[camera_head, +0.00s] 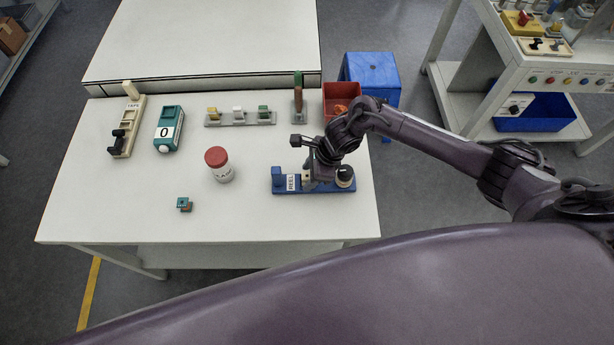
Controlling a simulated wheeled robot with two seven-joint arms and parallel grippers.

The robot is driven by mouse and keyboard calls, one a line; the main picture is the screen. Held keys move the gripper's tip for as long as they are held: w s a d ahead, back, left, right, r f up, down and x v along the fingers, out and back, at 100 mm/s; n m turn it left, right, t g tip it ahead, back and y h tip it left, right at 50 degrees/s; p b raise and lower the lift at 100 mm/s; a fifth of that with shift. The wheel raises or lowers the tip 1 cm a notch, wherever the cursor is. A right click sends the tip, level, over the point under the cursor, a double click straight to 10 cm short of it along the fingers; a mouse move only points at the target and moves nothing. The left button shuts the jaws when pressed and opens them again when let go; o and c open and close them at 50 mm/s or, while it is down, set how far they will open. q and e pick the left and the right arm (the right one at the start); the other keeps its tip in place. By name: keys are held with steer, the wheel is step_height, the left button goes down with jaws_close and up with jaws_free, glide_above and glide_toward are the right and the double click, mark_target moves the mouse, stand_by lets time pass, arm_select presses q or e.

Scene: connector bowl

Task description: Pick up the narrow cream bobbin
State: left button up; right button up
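A blue holder (279,184) with a white label reading "REEL" lies at the front right of the white table. My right gripper (316,182) reaches down over the middle of this holder. A small cream piece (306,176), which looks like the narrow bobbin, shows just left of the gripper's fingers, between them and the label. The gripper covers part of it, and I cannot tell whether the fingers grip it. A wider dark-topped piece with a cream lower part (345,178) sits at the holder's right end. My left gripper is out of view.
A red-lidded jar (219,165) and a small teal block (184,204) stand left of the holder. A red bin (340,102), a grey rack (240,119), a teal box (168,131) and a cream tape holder (127,130) stand farther back. The table's front middle is clear.

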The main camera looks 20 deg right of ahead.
steer(key=c, duration=0.9)
